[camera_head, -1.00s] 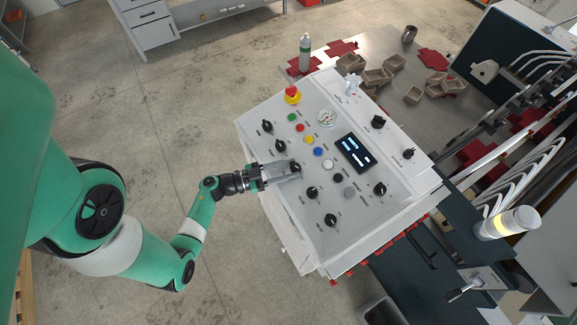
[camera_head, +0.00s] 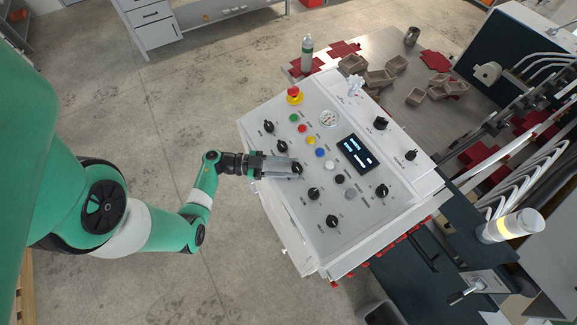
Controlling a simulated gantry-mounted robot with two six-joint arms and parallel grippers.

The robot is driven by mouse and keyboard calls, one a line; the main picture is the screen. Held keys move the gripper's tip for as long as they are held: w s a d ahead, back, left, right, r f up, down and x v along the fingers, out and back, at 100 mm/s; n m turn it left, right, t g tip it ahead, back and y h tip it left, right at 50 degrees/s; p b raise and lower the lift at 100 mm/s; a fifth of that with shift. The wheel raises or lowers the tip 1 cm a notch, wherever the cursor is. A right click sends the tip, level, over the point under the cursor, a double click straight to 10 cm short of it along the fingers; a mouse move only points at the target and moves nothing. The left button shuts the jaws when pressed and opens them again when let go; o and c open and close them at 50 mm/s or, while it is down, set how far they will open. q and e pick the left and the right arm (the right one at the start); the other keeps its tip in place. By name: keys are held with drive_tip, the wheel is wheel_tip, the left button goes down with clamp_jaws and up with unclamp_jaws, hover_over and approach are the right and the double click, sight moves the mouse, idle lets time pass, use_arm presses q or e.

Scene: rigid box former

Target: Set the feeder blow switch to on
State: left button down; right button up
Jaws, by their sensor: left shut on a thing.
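The control panel (camera_head: 352,212) is a white slanted box with several black rotary switches, coloured buttons, a gauge and a display. My left gripper (camera_head: 294,169) reaches in from the left and is shut on a black rotary switch (camera_head: 298,168) in the left column of the panel. The fingers partly hide this switch. Another black switch (camera_head: 282,147) sits just above it and one (camera_head: 313,193) sits below it. The panel labels are too small to read, so I cannot tell which is the feeder blow switch. My right gripper is not in view.
A red and yellow emergency stop (camera_head: 294,95) stands at the panel's top left corner. A signal lamp (camera_head: 510,226) stands at the right. The floor left of the panel is clear.

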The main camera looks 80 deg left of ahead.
use_arm(q)
drive_tip(key=shift+c, duration=2.4)
unclamp_jaws()
drive_tip(key=b+v, duration=0.2)
drive_tip(key=v, duration=0.9)
drive_tip(key=shift+s, duration=0.25)
